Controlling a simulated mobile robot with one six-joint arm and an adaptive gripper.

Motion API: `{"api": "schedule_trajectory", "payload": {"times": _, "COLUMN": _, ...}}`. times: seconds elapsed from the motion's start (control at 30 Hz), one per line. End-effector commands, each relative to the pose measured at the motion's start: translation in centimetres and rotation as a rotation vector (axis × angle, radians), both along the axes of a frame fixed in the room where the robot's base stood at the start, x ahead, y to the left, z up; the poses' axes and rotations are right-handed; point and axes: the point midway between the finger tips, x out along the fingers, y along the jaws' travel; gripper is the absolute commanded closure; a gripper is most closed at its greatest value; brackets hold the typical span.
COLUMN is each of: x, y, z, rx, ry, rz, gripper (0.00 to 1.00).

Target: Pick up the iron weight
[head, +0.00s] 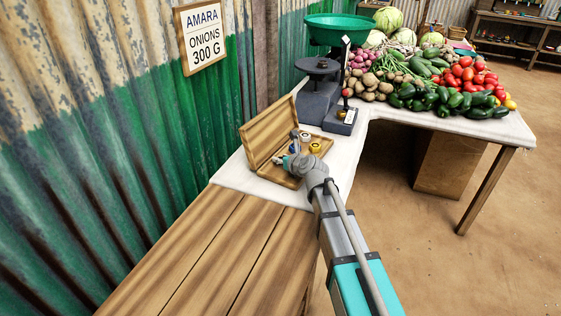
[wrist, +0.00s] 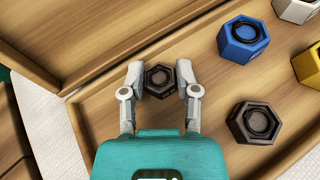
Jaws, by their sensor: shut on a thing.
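A small dark iron weight (wrist: 159,77), hexagonal with a ring-shaped recess on top, sits between the two grey fingers of my gripper (wrist: 160,82) in the wrist view. The fingers are shut on its sides. It stands upright close over the wooden box floor; I cannot tell whether it touches. In the head view my gripper (head: 287,161) is over the front left of the open wooden box (head: 263,171), and the held weight is not clear there. A larger dark brown hexagonal weight (wrist: 254,123) stands apart to the right in the wrist view.
A blue weight (wrist: 243,40), a yellow weight (wrist: 308,68) and a silver weight (wrist: 297,9) stand in the box. Its raised lid (head: 268,133) is on the left. A scale (head: 318,95) with a green pan (head: 338,30) is behind, beside piled vegetables (head: 450,85).

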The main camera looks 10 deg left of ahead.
Motion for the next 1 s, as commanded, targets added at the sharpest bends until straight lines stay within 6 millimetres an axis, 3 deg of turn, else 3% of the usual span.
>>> {"api": "schedule_trajectory", "payload": {"times": 0.57, "x": 0.0, "y": -0.1, "z": 0.6, "rx": 0.0, "ry": 0.0, "rz": -0.001, "gripper": 1.0}}
{"api": "schedule_trajectory", "payload": {"times": 1.0, "x": -0.5, "y": -0.5, "z": 4.2, "rx": 0.0, "ry": 0.0, "rz": -0.002, "gripper": 1.0}}
